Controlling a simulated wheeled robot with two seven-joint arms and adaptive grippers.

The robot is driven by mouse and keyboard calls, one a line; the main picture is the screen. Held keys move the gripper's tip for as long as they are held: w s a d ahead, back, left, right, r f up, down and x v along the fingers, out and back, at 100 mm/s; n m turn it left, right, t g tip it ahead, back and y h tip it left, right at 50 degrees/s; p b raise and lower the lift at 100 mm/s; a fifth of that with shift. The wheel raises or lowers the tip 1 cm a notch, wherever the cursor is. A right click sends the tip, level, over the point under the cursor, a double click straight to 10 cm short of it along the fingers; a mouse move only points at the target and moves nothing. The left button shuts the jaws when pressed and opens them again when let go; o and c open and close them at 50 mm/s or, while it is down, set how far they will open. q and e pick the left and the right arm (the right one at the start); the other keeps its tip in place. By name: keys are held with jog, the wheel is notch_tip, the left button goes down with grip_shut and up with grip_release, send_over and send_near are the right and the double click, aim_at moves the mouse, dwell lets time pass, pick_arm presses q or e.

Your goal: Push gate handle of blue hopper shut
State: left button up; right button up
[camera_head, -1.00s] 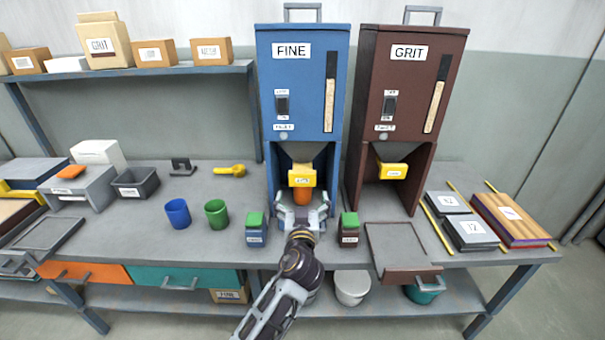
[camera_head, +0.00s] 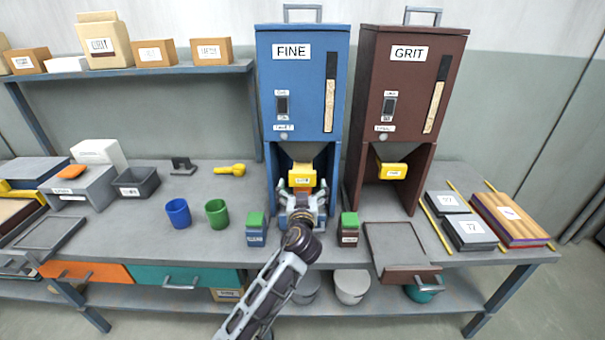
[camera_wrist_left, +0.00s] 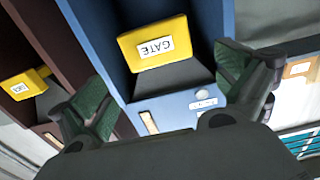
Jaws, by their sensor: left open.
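The blue hopper (camera_head: 292,85) marked FINE stands at the back of the bench. Its yellow gate handle (camera_head: 303,178) sits under the funnel. In the left wrist view the gate handle (camera_wrist_left: 155,42), with an upside-down GATE label, shows ahead and between my fingers. My left gripper (camera_head: 302,190) is open and empty just in front of and below the handle, its green-padded fingers spread on either side. Contact with the handle cannot be told. The orange cup under the gate is hidden behind my gripper. My right gripper is not in view.
The brown GRIT hopper (camera_head: 408,75) with its own yellow gate (camera_head: 393,171) stands close on the right. Small green-topped containers (camera_head: 257,230) and (camera_head: 349,229) flank my wrist. Blue (camera_head: 178,214) and green (camera_head: 217,214) cups stand left.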

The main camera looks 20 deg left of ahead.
aim_at(303, 175)
pick_arm(q)
jog(key=x, duration=0.3)
jog(key=shift+w, duration=0.15)
jog(key=shift+p+x, duration=0.3)
jog(key=shift+x, duration=1.15)
jog(key=shift+w+a, duration=0.25)
jog(key=shift+w, duration=0.35)
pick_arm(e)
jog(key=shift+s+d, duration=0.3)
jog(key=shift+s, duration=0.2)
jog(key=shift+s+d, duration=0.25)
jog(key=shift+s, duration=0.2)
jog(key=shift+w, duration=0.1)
